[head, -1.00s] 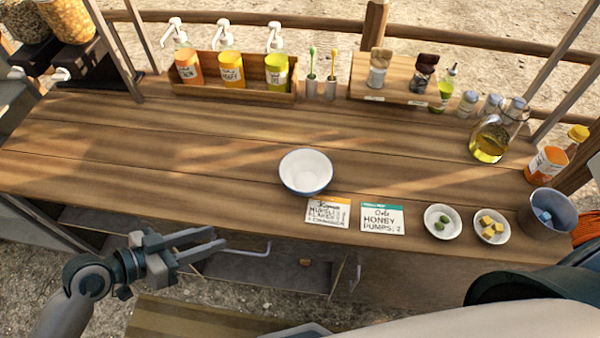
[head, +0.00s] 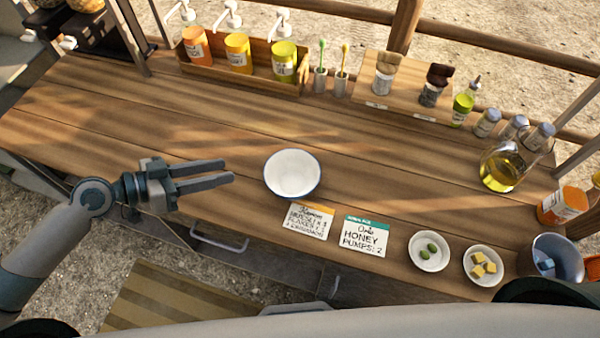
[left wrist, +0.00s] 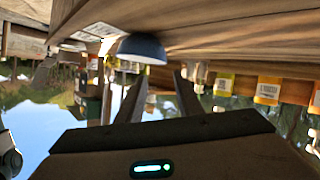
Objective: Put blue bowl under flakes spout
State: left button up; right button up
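The blue bowl (head: 293,175), white inside with a blue rim, stands upright on the wooden counter. Its blue outside shows in the left wrist view (left wrist: 142,50), where the scene appears upside down. My left gripper (head: 231,171) is just left of the bowl, fingers pointing at it, apart from it and empty. Its two fingers are spread in the left wrist view (left wrist: 160,98). The dispensers (head: 88,8) are cut off at the top left corner; I cannot tell which spout is for flakes. My right gripper is not in view.
Two order cards (head: 308,221) lie just in front of the bowl. Small dishes (head: 429,251) and a metal cup (head: 557,258) are at right. A pump-bottle rack (head: 243,75) stands at the back. The counter between bowl and dispensers is clear.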

aim_at(271, 159)
pick_arm(q)
jog(key=shift+s+a, duration=0.1)
jog(key=shift+a, duration=0.05)
jog(key=p+x, duration=0.3)
jog(key=x, duration=0.8)
jog(key=shift+w+d+f, duration=0.25)
jog(key=shift+w+d, duration=0.05)
jog(key=shift+d, duration=0.3)
jog(key=shift+d+p, duration=0.1)
jog(key=shift+p, duration=0.2)
jog(key=shift+w+x, duration=0.15)
jog(key=shift+x, duration=1.15)
jog(key=shift+w+x, duration=0.15)
jog(key=shift+x, duration=1.1)
jog(key=shift+a+f, duration=0.15)
jog(key=shift+a, duration=0.1)
